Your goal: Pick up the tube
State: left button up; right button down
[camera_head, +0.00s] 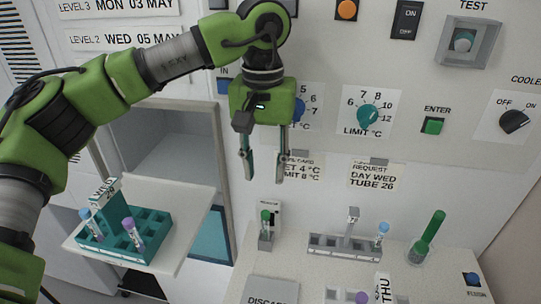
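My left gripper (264,179) hangs pointing down in front of the panel, its two fingers apart with nothing between them. Several tubes are in view; which one is meant cannot be told. A blue-capped tube (86,222) and a purple-capped tube (131,232) lean in a teal rack (160,222) at the left, well below and left of the gripper. Another blue-capped tube (381,233) stands in a grey rack (330,246) at the right. A small green-capped tube (265,220) stands in a holder below the gripper. My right gripper is out of view.
The teal rack sits on a white shelf (190,205) before an open compartment (170,140). A green stick-like object (432,230) leans in a clear cup. A purple cap (362,297) and a THU sign (383,288) show at the bottom edge. Knobs (369,115) and switches line the panel.

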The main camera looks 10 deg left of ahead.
aim_at(266, 230)
jog(key=k+j, duration=0.25)
jog(key=j, duration=0.15)
jog(key=k+j, duration=0.25)
jog(key=j, duration=0.15)
jog(key=k+j, duration=0.55)
jog(key=j, duration=0.25)
